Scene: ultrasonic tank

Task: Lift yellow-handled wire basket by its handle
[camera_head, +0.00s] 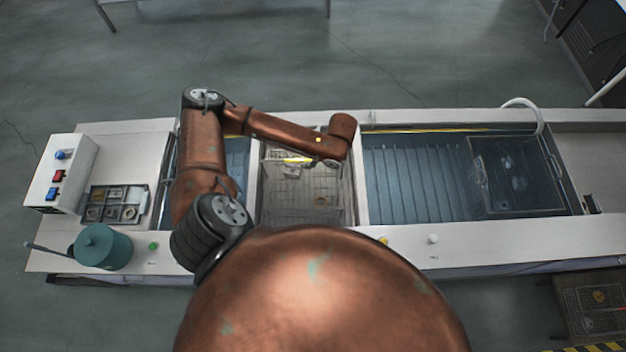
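The wire basket (302,205) sits in the narrow middle bay of the long white bench, with small parts showing through its mesh. A short piece of its yellow handle (296,160) shows at the far part of the basket, just below my copper forearm. My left arm reaches over the bay from the left, and its wrist bends down at the bay's right side. My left gripper (322,164) is mostly hidden under the wrist, close to the handle. I cannot see whether its fingers are apart or touch the handle. My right gripper is not in view.
A larger blue tank (412,180) lies to the right, with a dark mesh basket (515,175) and a white hose (525,104). At left are a switch box (60,172), a compartment tray (117,204) of parts and a teal pot (102,246).

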